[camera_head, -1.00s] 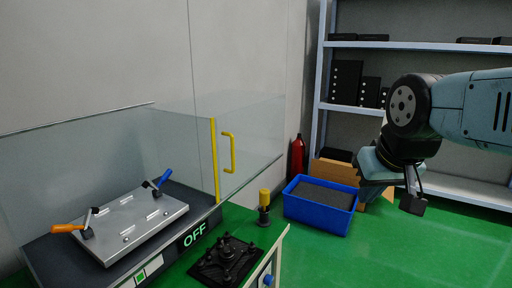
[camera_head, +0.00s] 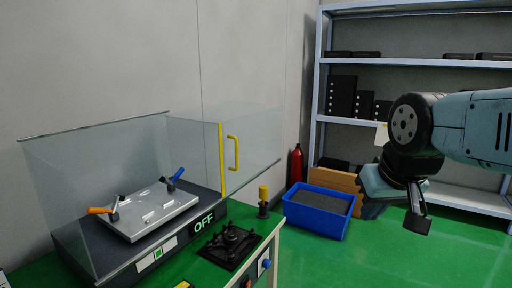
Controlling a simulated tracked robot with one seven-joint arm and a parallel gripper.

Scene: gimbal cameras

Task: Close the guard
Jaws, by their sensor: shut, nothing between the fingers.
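The guard (camera_head: 70,185) is a clear enclosure over a dark machine base on the left. Its sliding panel has a yellow edge strip (camera_head: 222,160) and a yellow handle (camera_head: 233,153), and stands at the right end, leaving the front over the plate open. Inside, a metal plate (camera_head: 150,215) carries an orange-handled clamp (camera_head: 102,210) and a blue-handled clamp (camera_head: 174,179). The base shows an OFF display (camera_head: 204,223). My gripper (camera_head: 418,222) is at the right, shut and empty, well apart from the handle.
A blue bin (camera_head: 318,222) with dark contents stands on the green floor, near a red cylinder (camera_head: 296,163). A shelf rack (camera_head: 415,58) stands behind. A black fixture (camera_head: 230,246) and a yellow-topped post (camera_head: 263,201) are on the bench. Green floor is clear at lower right.

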